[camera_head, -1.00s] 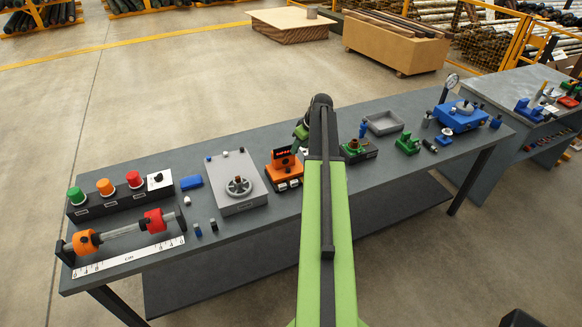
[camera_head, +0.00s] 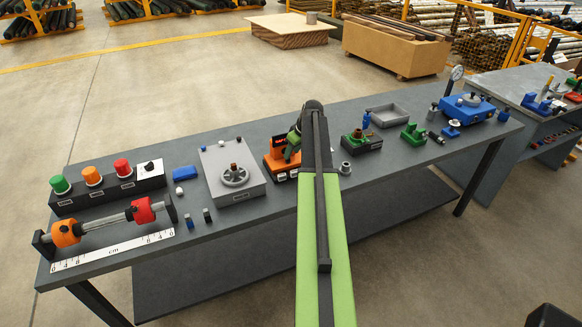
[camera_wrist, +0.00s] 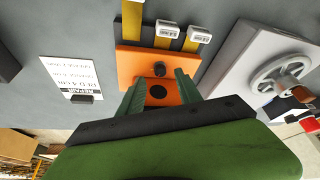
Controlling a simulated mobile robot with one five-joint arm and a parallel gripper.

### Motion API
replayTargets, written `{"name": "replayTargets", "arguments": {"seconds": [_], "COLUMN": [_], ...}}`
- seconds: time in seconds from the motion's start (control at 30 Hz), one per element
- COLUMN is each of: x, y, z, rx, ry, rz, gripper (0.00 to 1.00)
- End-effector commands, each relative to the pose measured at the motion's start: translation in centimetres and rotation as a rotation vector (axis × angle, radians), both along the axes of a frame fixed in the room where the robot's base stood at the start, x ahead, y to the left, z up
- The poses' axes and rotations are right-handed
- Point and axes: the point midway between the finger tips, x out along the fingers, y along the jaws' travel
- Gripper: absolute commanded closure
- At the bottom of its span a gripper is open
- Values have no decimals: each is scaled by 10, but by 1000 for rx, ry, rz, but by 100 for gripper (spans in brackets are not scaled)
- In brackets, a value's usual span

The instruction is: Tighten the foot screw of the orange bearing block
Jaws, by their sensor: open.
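An orange block (camera_head: 278,160) stands near the middle of the bench, left of my arm. In the wrist view the orange block (camera_wrist: 135,62) shows a dark round screw head (camera_wrist: 159,69) and a dark round hole (camera_wrist: 157,91). My gripper (camera_wrist: 160,83) is open, with one green finger on each side of the hole, above or at the block; contact cannot be told. In the head view my gripper (camera_head: 293,145) is partly hidden by my arm. Another orange round body (camera_head: 66,233) sits on a shaft at the far left, beside a red one (camera_head: 143,210).
A grey box with a handwheel (camera_head: 234,177) stands close left of the orange block. Labelled yellow strips (camera_wrist: 193,40) lie along one side of it, and a printed card (camera_wrist: 75,75) lies nearby. A grey ring (camera_head: 345,167) and green fixture (camera_head: 361,139) stand right of my arm.

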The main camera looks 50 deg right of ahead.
Motion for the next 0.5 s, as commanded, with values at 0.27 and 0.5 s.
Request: {"name": "replayTargets", "arguments": {"seconds": [0.27, 0.5], "x": [15, 15], "y": [0, 1], "z": [-37, -34], "rx": [0, 0], "ry": [0, 0], "rz": [0, 0], "gripper": [59, 63]}}
